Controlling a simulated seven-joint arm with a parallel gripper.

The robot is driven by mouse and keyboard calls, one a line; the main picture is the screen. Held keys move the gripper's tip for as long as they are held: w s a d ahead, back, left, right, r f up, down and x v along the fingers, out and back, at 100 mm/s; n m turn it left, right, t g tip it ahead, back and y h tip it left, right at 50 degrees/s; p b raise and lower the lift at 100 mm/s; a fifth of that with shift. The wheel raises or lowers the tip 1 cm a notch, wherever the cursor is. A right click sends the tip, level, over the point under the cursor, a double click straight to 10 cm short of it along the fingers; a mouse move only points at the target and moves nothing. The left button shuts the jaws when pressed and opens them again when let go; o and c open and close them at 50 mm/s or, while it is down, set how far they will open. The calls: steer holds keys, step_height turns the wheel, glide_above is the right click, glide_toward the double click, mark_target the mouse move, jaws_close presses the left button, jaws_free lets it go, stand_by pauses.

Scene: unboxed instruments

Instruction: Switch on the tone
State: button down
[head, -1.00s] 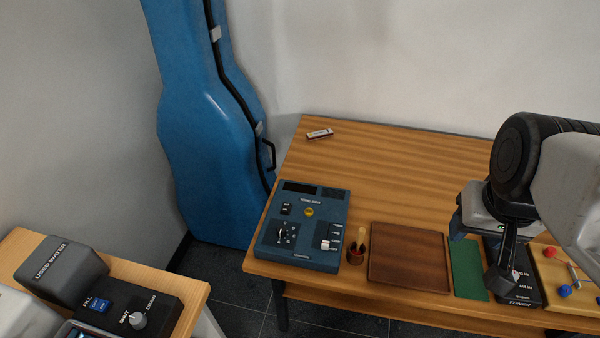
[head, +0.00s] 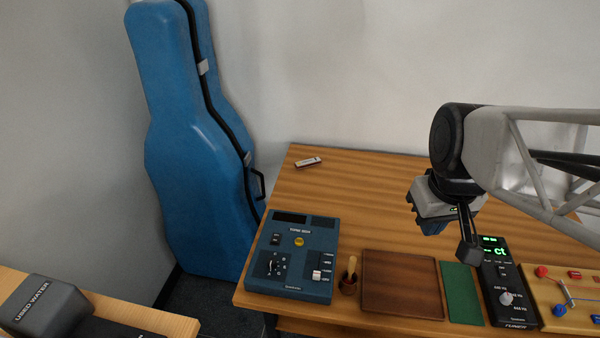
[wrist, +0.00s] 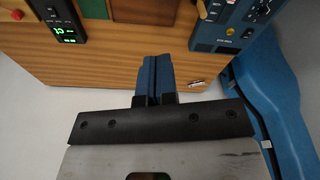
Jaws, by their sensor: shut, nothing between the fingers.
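The blue tone box (head: 292,262) sits on the wooden table's left front part. It carries a dark display, a small black switch (head: 276,239), a round yellow lamp or button (head: 299,241), a black dial (head: 272,266) and a white-capped slider (head: 316,275). I cannot tell the switch's position. The tone box also shows upper right in the wrist view (wrist: 215,35). My gripper (head: 432,230) hangs above the table, right of the box and apart from it. Its blue fingers are together and empty, also in the wrist view (wrist: 154,60).
A harmonica (head: 307,162) lies at the back. A blue instrument case (head: 200,150) stands left of the table.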

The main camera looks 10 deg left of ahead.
steer(key=w+a+f+n+g, duration=0.25)
steer(key=w+a+n, duration=0.45)
steer(key=w+a, duration=0.45)
steer(key=n, duration=0.8)
glide_above(276, 237)
step_height(276, 237, down, 10)
steer(key=shift+w+r+g, duration=0.2)
steer(key=shift+w+g, duration=0.1)
steer(key=shift+g, duration=0.05)
steer(key=shift+f, duration=0.1)
steer(key=f, duration=0.4)
steer(key=s+f, duration=0.1)
steer(key=f, duration=0.8)
steer(key=shift+s+f, duration=0.35)
steer(key=shift+s, duration=0.05)
steer(key=shift+f, duration=0.2)
steer(key=shift+w+r, duration=0.1)
steer(key=shift+w, duration=0.05)
steer(key=shift+w+r, duration=0.2)
steer(key=shift+w, duration=0.35)
